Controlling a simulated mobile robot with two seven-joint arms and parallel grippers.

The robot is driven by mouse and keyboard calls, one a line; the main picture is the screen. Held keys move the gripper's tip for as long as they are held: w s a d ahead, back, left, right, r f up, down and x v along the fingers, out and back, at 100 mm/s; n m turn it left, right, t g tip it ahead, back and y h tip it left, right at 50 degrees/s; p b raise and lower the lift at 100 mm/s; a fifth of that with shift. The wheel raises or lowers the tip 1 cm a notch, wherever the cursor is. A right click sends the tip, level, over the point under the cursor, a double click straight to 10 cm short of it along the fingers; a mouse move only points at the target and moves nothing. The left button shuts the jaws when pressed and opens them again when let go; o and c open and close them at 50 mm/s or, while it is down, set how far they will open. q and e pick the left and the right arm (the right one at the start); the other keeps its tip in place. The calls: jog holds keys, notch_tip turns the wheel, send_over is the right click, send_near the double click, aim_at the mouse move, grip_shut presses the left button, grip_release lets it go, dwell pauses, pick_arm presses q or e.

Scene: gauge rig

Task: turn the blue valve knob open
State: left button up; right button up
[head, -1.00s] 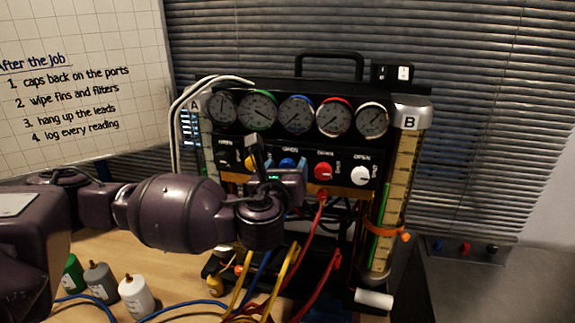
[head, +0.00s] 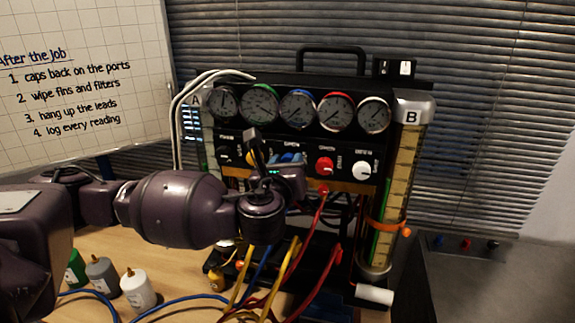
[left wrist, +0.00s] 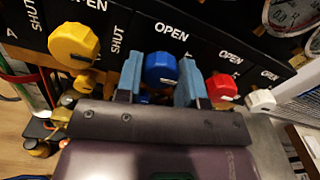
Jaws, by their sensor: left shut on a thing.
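The blue valve knob (left wrist: 160,68) sits on the rig's black front panel, under an OPEN label, with a pale mark low on its right side. My left gripper (left wrist: 160,76) has its two blue-padded fingers on either side of the knob and is shut on it. In the head view my left gripper (head: 288,163) reaches the panel from the left and hides most of the knob. My right gripper is in neither view.
A yellow knob (left wrist: 74,45) and a red knob (left wrist: 222,87) flank the blue one closely. A white knob (head: 361,171) is farther right. Gauges (head: 297,110) line the panel above. Red and yellow hoses (head: 288,270) hang below. Bottles (head: 137,291) stand at the lower left.

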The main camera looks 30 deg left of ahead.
pick_arm(q)
jog(key=shift+n, duration=8.6)
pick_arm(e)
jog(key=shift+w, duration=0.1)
pick_arm(q)
jog(key=o, duration=0.9)
